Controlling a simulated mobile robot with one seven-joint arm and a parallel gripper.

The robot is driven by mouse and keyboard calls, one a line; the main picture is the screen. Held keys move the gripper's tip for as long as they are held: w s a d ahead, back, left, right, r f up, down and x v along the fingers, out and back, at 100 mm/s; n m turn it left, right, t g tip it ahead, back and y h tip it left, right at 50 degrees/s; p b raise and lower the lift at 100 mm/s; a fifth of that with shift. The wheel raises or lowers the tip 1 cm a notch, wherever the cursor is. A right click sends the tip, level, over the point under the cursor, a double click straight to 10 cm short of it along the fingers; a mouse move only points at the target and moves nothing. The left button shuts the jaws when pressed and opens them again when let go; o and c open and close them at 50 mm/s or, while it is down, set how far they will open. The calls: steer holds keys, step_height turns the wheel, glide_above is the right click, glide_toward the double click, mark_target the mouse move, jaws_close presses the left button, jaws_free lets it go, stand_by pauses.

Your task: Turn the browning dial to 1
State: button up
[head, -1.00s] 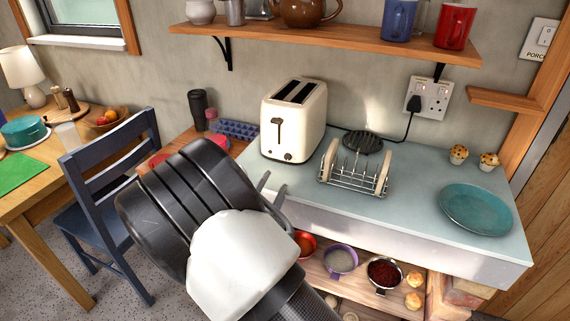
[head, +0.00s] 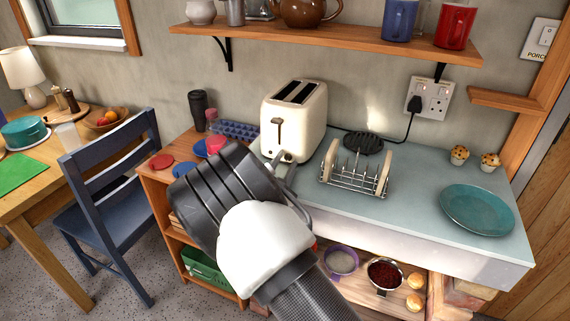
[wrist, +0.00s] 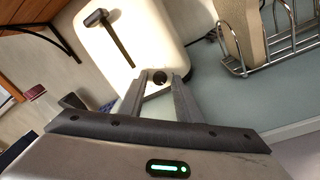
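The cream toaster (head: 294,115) stands on the pale counter, with two slots on top and a dark lever on its front. In the wrist view the toaster front (wrist: 150,25) fills the upper middle, with the lever (wrist: 118,38) above the dark browning dial (wrist: 159,77). My gripper (head: 281,165) is at the lower front of the toaster. In the wrist view its two fingers (wrist: 160,84) are apart, with the dial showing between their tips. Whether they touch it cannot be told. The dial's markings are not readable, and the head view does not show it clearly.
A wire toast rack (head: 354,178) stands close to the right of my gripper. A teal plate (head: 477,209) and two muffins sit farther right on the counter. A blue chair (head: 110,190) is at the left. A shelf (head: 330,42) with mugs hangs above.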

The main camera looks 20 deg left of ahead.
jaws_close()
